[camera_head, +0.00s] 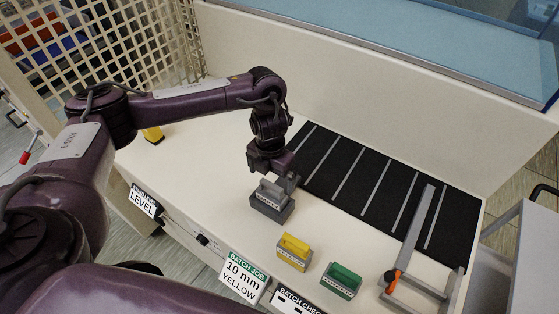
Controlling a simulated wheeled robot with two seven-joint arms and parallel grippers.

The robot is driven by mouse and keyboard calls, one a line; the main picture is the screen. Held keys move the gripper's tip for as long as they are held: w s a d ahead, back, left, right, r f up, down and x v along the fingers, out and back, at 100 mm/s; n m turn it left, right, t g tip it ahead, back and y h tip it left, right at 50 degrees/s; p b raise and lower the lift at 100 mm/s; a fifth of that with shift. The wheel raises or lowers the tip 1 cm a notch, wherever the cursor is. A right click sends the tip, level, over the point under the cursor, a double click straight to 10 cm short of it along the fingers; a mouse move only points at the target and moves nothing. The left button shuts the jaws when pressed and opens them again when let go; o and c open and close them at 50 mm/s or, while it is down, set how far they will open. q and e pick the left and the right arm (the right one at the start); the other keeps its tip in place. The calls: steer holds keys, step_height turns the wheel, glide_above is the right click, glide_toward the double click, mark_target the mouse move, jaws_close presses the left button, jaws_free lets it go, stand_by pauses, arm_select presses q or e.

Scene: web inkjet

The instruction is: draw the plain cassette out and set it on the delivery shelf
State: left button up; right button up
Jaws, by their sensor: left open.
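A grey block-shaped cassette (267,208) with a small label on its front stands on the cream bench top, left of a yellow one (293,252) and a green one (341,281). The grey one appears to be the plain cassette. My left gripper (275,183) points down right above it, open, with its fingers at the cassette's upper part. I cannot tell whether they touch it. My right gripper is out of view. No shelf is marked as the delivery shelf; a grey cabinet top (537,245) stands at the right edge.
A black mat with pale stripes (375,190) lies behind the cassettes. A grey metal frame with an orange-tipped lever (391,277) is at the right. A "10 mm YELLOW" sign (243,278) hangs on the bench front. A small yellow object (153,135) is at the far left.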

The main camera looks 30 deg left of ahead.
mark_target(271, 185)
arm_select(q)
steer(key=shift+f, duration=0.25)
steer(key=f, duration=0.2)
steer(key=f+b, duration=0.1)
steer(key=f, duration=0.1)
steer(key=f+b, duration=0.1)
steer(key=shift+s+f, duration=0.3)
steer(key=shift+f, duration=0.1)
steer(key=shift+w+f, duration=0.1)
steer(key=shift+f, duration=0.45)
steer(key=c, duration=1)
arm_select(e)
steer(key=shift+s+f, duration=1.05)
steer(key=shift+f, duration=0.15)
